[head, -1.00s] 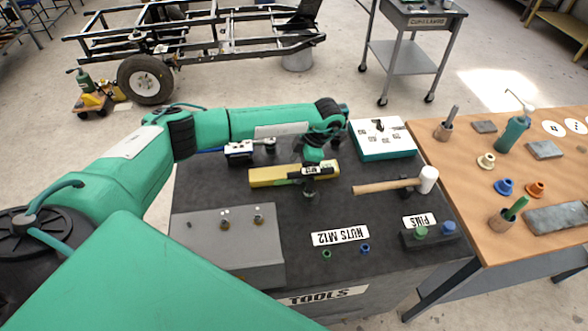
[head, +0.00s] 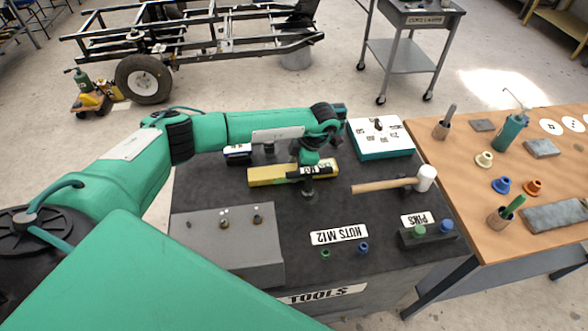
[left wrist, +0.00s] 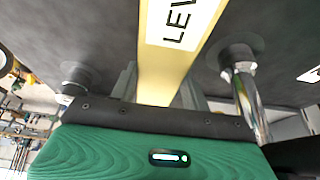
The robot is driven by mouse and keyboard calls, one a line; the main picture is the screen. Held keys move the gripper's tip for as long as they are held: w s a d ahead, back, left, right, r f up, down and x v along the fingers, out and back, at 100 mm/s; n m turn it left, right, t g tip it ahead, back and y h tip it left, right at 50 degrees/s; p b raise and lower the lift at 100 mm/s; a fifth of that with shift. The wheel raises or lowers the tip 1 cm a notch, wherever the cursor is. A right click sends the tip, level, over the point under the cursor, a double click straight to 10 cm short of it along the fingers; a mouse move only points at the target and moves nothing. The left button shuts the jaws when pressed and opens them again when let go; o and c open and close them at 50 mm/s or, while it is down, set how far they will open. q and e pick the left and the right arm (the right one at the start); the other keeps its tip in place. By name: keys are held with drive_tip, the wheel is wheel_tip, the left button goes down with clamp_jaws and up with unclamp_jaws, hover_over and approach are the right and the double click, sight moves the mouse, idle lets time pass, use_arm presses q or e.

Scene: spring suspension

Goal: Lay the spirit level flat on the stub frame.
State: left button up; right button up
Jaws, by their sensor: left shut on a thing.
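The spirit level is a long yellow bar (head: 268,176) over the dark top of the tool cart, in the middle of the head view. In the left wrist view the yellow bar (left wrist: 166,72) with its white "LEV" label runs up between the fingers. My left gripper (head: 307,174) is shut on it near its right part. I cannot tell whether the bar touches the cart top. A black frame (head: 225,45) with a wheel, likely the stub frame, stands on the floor at the back left. My right gripper is not in view.
On the cart (head: 295,225) a mallet (head: 385,187) lies right of the level. A grey block (head: 228,245) with studs is in front, a white-topped teal box (head: 380,140) behind right. A wooden bench (head: 475,190) with small parts stands at right. Floor between cart and frame is clear.

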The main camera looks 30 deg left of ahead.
use_arm(q)
wheel_tip(320, 180, up, 20)
drive_tip(key=b, duration=0.3)
drive_tip(key=shift+f, duration=0.1)
